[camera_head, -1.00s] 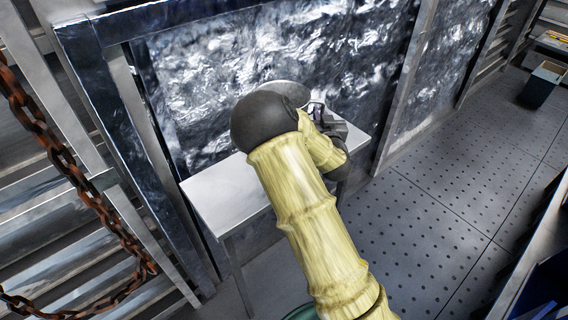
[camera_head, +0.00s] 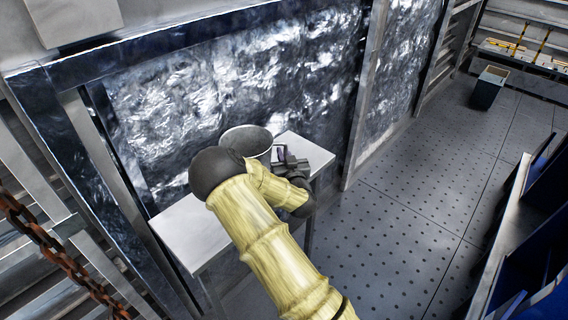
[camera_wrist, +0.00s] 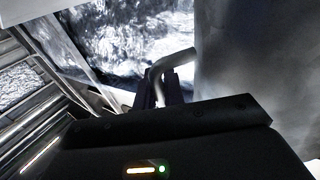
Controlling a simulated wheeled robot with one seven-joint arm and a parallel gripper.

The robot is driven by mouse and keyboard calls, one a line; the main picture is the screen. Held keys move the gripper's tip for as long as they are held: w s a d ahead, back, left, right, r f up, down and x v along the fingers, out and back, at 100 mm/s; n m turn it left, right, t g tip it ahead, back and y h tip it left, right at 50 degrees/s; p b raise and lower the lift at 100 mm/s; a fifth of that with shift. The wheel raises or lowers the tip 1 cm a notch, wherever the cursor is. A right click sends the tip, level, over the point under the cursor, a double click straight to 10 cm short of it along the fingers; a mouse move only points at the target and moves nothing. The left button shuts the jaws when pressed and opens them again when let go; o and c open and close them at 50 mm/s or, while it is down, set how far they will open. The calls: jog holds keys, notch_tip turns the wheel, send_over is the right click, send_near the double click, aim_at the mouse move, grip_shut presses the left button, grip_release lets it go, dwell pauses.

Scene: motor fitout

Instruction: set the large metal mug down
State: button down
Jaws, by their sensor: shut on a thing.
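The large metal mug (camera_head: 247,139) is grey and looks upright, its open rim facing up, over the white side table (camera_head: 190,232) against the foil-like wall. My arm hides its lower part, so I cannot tell whether its base touches the table. My gripper (camera_head: 287,160) is at the mug's right side. In the wrist view the mug's body (camera_wrist: 255,60) fills the right side, and its curved handle (camera_wrist: 172,62) runs down between the fingers of my gripper (camera_wrist: 160,95), which are shut on it.
The table top is clear at its left and right ends. Metal wall posts stand on both sides, and a rusty chain (camera_head: 50,245) hangs at the lower left. A dark bin (camera_head: 488,88) stands at the far right on open perforated floor (camera_head: 420,200).

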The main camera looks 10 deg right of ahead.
jog(key=shift+f+p, duration=0.6)
jog(key=shift+f, duration=1.4)
jog(key=c, duration=1.5)
grip_release()
jog(key=shift+f, duration=0.1)
jog(key=s+b, duration=0.5)
jog(key=s, duration=0.7)
jog(key=shift+d, duration=0.2)
